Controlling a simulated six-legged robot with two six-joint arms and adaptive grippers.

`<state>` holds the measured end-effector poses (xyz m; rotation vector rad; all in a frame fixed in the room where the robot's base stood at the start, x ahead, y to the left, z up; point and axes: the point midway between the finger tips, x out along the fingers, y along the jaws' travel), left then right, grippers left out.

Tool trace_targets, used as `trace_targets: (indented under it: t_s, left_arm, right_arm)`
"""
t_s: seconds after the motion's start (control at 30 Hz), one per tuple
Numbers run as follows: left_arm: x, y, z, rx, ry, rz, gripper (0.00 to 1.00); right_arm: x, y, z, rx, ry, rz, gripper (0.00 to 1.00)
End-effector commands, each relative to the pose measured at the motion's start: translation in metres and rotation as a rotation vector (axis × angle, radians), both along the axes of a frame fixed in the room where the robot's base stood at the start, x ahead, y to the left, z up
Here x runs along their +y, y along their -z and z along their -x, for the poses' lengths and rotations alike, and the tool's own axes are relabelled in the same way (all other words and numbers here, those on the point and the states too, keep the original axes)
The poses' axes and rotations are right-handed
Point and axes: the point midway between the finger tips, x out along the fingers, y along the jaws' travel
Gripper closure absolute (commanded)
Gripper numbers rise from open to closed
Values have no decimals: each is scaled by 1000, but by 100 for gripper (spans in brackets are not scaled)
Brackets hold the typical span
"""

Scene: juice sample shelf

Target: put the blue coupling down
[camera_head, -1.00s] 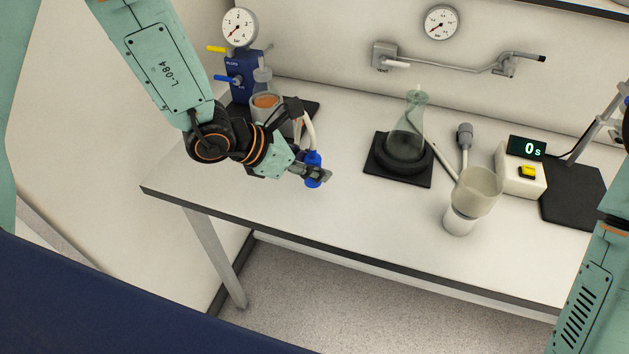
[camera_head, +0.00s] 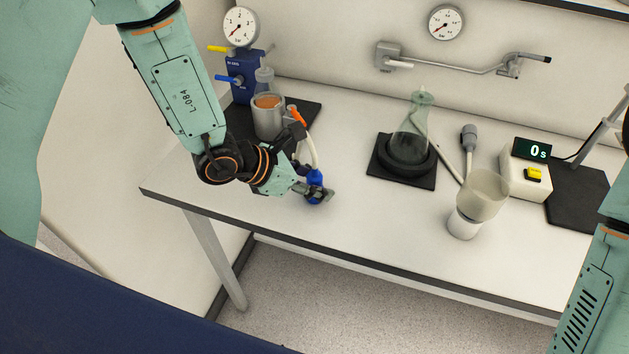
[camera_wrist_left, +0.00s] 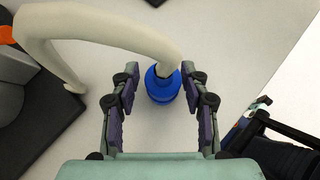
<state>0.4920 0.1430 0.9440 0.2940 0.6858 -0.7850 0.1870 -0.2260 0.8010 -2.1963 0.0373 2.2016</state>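The blue coupling (camera_head: 315,180) is on the end of a pale hose (camera_head: 308,150), near the left front part of the table. It also shows in the left wrist view (camera_wrist_left: 162,88), between the fingertips and closer to the right-hand one. My left gripper (camera_head: 318,194) is around it, low at the tabletop. In the left wrist view the fingers (camera_wrist_left: 160,92) stand apart, with bare table visible beside the coupling. The coupling looks upright at the table surface, its base partly hidden in the head view. My right gripper is out of view; only part of that arm shows.
A metal vessel (camera_head: 268,122) stands on a black mat behind the gripper, by a blue pump unit (camera_head: 243,85). A flask (camera_head: 411,125) sits on a black pad. A beaker-like cup (camera_head: 483,192) and a timer (camera_head: 527,175) are farther right. The front table edge is close.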

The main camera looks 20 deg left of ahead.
Motion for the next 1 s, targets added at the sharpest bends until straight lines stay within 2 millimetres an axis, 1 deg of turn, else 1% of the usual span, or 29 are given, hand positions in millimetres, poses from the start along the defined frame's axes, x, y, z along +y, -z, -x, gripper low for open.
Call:
trace_targets:
  t_s: [0.07, 0.33, 0.47, 0.57, 0.7, 1.0]
  left_arm:
    - [0, 0, 0, 0, 0, 0, 46]
    - [0, 0, 0, 0, 0, 0, 46]
    - [0, -5, 0, 0, 0, 0, 46]
    - [7, -12, 4, -1, -6, 2, 46]
    - [17, -26, 15, -2, -6, 5, 46]
    - [37, -49, 33, -1, -6, 4, 46]
  right_arm:
    - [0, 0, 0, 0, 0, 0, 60]
    - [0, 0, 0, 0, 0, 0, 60]
    - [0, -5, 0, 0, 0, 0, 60]
    - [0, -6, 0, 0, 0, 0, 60]
    - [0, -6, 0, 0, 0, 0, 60]
    - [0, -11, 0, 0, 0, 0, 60]
